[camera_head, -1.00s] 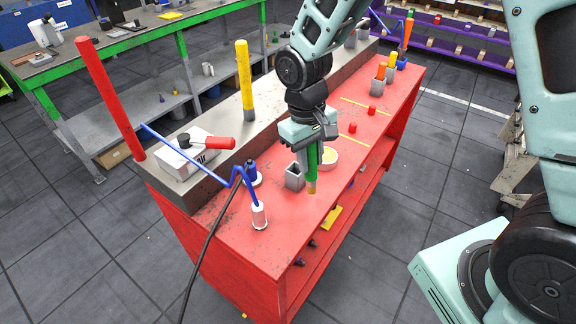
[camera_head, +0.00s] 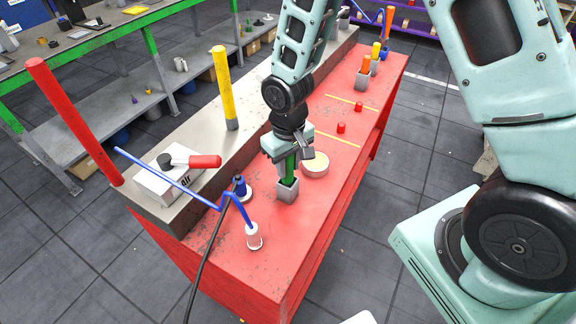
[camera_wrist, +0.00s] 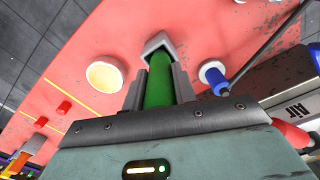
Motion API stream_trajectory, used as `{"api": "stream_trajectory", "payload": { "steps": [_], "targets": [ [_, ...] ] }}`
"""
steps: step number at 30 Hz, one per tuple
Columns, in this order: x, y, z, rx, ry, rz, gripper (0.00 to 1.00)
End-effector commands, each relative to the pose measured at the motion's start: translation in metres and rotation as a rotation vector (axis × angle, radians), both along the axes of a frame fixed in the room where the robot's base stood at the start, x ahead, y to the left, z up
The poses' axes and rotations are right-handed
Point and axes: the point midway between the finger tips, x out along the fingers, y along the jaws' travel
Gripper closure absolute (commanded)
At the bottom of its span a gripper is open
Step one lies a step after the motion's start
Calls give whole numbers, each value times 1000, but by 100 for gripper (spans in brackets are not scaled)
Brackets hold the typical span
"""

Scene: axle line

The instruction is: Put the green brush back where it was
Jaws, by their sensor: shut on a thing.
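The green brush (camera_head: 290,168) is upright between the fingers of my gripper (camera_head: 288,156), over the red bench. Its lower end is inside the grey square holder (camera_head: 287,190), and the bristles are hidden there. In the wrist view, my gripper (camera_wrist: 158,88) is shut on the green brush (camera_wrist: 159,82), with the grey holder (camera_wrist: 158,44) around its far end. I cannot tell whether the brush touches the holder's bottom.
A round cream-topped dish (camera_head: 315,164) stands right beside the holder. Red pieces (camera_head: 341,127) lie farther back on the bench (camera_head: 345,165).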

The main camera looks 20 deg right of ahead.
Motion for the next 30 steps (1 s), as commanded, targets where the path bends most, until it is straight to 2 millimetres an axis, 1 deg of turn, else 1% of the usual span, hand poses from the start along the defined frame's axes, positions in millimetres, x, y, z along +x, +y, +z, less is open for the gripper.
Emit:
{"api": "stream_trajectory", "payload": {
  "steps": [3, 5, 11, 12, 14, 15, 25, 28, 30],
  "targets": [
    [0, 0, -12, 0, 2, 1, 96],
    [0, 0, -15, 0, 1, 1, 96],
    [0, 0, -17, 0, -1, 0, 96],
    [0, 0, -18, 0, -1, 0, 70],
    [0, 0, -18, 0, 0, 0, 53],
    [0, 0, -18, 0, 0, 0, 51],
    [1, 0, -14, 0, -2, 0, 51],
    [1, 0, -7, 2, -4, 0, 51],
    [1, 0, 1, 1, -5, 0, 51]
  ]
}}
